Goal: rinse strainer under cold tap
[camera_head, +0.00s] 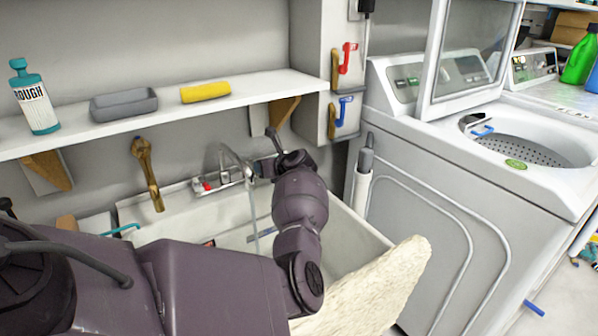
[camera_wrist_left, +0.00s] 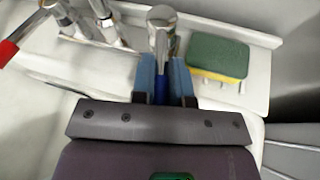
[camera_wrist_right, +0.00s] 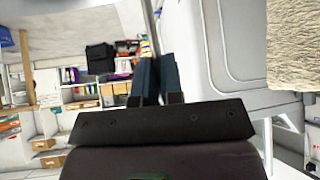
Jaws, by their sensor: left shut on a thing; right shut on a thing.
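My left gripper (camera_head: 262,168) reaches over the sink (camera_head: 349,236) to the chrome tap (camera_head: 231,160) at its back. In the left wrist view its fingers (camera_wrist_left: 165,72) are shut on a blue tap handle (camera_wrist_left: 161,90) below a chrome knob (camera_wrist_left: 162,20). The red tap handle (camera_wrist_left: 20,38) is to the left. A thin pale-blue streak (camera_head: 252,215) below the spout looks like running water. I cannot identify the strainer in any view.
A shelf (camera_head: 160,118) with a bottle (camera_head: 34,97), a grey tray (camera_head: 124,104) and a yellow sponge (camera_head: 205,92) is above the sink. A cream, rough-textured cloth-like thing (camera_head: 375,290) is at the sink's front. A washing machine (camera_head: 440,190) stands right. A green-yellow sponge (camera_wrist_left: 218,58) lies beside the tap.

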